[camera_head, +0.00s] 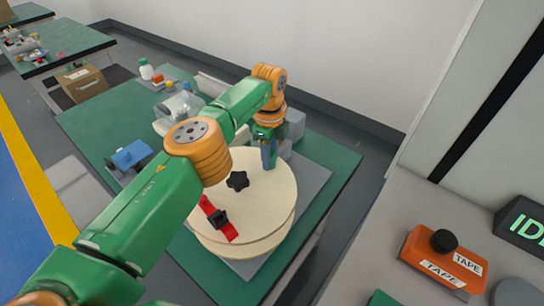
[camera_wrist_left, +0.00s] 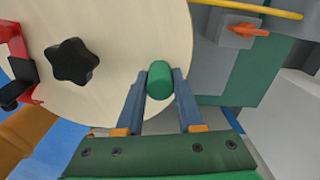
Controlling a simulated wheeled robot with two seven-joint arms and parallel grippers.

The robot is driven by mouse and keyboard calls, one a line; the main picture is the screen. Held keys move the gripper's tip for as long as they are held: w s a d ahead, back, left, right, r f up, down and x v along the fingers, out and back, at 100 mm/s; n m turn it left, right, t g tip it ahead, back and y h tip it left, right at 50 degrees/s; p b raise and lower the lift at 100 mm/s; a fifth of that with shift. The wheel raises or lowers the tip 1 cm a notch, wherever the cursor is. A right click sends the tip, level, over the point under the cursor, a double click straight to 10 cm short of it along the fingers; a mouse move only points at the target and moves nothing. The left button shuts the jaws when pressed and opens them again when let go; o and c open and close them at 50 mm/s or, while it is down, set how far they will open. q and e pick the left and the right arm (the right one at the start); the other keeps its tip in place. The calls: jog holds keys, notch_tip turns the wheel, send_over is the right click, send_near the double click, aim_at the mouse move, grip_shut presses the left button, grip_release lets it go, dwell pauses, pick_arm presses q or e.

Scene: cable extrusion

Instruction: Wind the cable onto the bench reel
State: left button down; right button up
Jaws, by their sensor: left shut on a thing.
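The bench reel (camera_head: 265,205) has a pale round flange with a black star knob (camera_head: 237,181) at its middle and a red clip (camera_head: 210,208) with a black part near its edge. The flange (camera_wrist_left: 130,35) also fills the upper left of the left wrist view. My left gripper (camera_head: 268,160) points down at the flange's far edge. In the left wrist view its blue-grey fingers (camera_wrist_left: 159,85) are shut on a short green cylindrical handle (camera_wrist_left: 159,78) at the flange's edge. A yellow cable (camera_wrist_left: 250,9) crosses the top of that view. My right gripper is out of view.
The reel stands on a grey plate (camera_head: 312,178) on a green bench (camera_head: 345,165). A blue device (camera_head: 130,155) and small items are at the bench's left and back. An orange lever (camera_wrist_left: 248,30) shows beyond the reel.

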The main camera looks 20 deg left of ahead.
pick_arm(q)
jog(key=shift+w+a, duration=0.1)
jog(key=shift+a, duration=0.05)
dwell(0.4)
jog(key=c, duration=0.5)
grip_release()
